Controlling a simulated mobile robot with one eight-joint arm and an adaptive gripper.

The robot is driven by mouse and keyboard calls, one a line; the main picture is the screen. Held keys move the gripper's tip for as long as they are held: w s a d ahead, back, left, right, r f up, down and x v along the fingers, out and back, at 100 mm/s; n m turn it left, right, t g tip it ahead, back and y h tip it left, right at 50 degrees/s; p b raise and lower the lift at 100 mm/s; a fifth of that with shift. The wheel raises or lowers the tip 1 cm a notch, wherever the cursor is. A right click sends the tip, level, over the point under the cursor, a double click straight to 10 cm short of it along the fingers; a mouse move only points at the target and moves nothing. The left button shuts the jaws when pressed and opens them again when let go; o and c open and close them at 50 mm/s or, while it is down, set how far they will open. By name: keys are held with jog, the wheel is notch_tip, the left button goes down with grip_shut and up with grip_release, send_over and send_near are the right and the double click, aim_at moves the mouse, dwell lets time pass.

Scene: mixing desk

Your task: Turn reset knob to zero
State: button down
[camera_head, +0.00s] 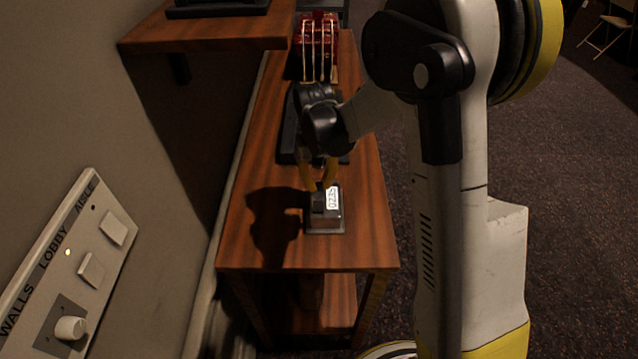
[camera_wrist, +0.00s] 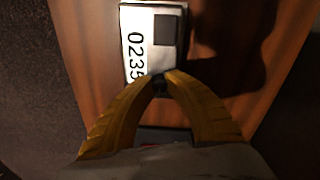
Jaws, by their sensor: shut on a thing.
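A small counter box (camera_head: 325,222) stands on the wooden table, with a white display reading 0235 (camera_head: 333,197). In the wrist view the box (camera_wrist: 150,12) shows its display (camera_wrist: 135,48) on the left and a dark square button (camera_wrist: 168,28) beside it. My gripper (camera_head: 318,187) reaches down to the box from the far side. Its yellow fingers meet in the wrist view (camera_wrist: 161,80) at the box's near edge, shut on a small dark knob (camera_wrist: 160,87). The fingers hide most of the knob, and I cannot read its turn.
The wooden table (camera_head: 255,235) has bare room left of the box and in front of it. A dark object lies behind my gripper, and a red item (camera_head: 317,45) stands at the far end. A wall panel (camera_head: 70,265) with switches and a shelf (camera_head: 215,28) are at the left.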

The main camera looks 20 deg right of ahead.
aim_at(317, 183)
jog(key=m, duration=0.5)
dwell(0.6)
jog(key=c, duration=1.3)
grip_release()
notch_tip(317, 183, up, 12)
jog(key=shift+w+a, duration=0.15)
jog(key=shift+a, duration=0.1)
